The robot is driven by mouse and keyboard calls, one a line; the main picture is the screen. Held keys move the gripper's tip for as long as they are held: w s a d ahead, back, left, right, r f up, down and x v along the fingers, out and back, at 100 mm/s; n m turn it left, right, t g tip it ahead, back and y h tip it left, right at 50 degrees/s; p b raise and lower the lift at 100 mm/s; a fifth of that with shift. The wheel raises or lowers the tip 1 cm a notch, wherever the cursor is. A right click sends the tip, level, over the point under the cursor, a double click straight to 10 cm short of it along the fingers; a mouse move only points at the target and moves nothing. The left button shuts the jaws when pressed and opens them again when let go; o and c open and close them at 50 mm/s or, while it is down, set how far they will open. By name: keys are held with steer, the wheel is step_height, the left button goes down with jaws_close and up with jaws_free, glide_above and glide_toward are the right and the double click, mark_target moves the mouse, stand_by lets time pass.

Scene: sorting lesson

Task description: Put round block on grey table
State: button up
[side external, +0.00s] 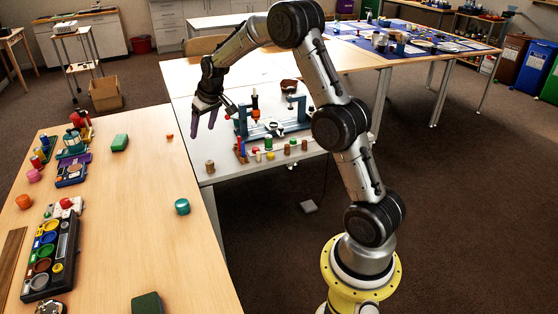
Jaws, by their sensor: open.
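My gripper (204,124) is open and empty, pointing down above the left edge of the grey table (235,178), beside the wooden table (150,250). Several round blocks are in view, and I cannot tell which one is meant. A small brown cylinder (210,167) stands on the grey table near its left edge, below my gripper in the picture and apart from it. A teal round block (182,206) lies on the wooden table near its right edge. An orange round block (23,201) is at that table's left.
A blue clamp-like apparatus (272,128) and a row of small coloured cylinders (268,143) occupy the grey table's middle. Green blocks (120,142) and a dark tray of coloured round pots (50,248) are on the wooden table. The grey table's front left is mostly clear.

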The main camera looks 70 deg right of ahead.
steer(key=s+a+r+n, duration=0.2)
steer(key=s+a+r, duration=1)
steer(key=s+a, duration=0.25)
steer(key=s+a+f, duration=0.1)
steer(key=s+a, duration=0.2)
steer(key=s, duration=0.7)
steer(key=s+a+f+n+t+y, duration=0.1)
steer(key=s+a, duration=0.3)
steer(key=s, duration=0.6)
steer(key=shift+s+a+n, duration=0.2)
steer(key=shift+s+n, duration=0.1)
steer(key=shift+s, duration=0.05)
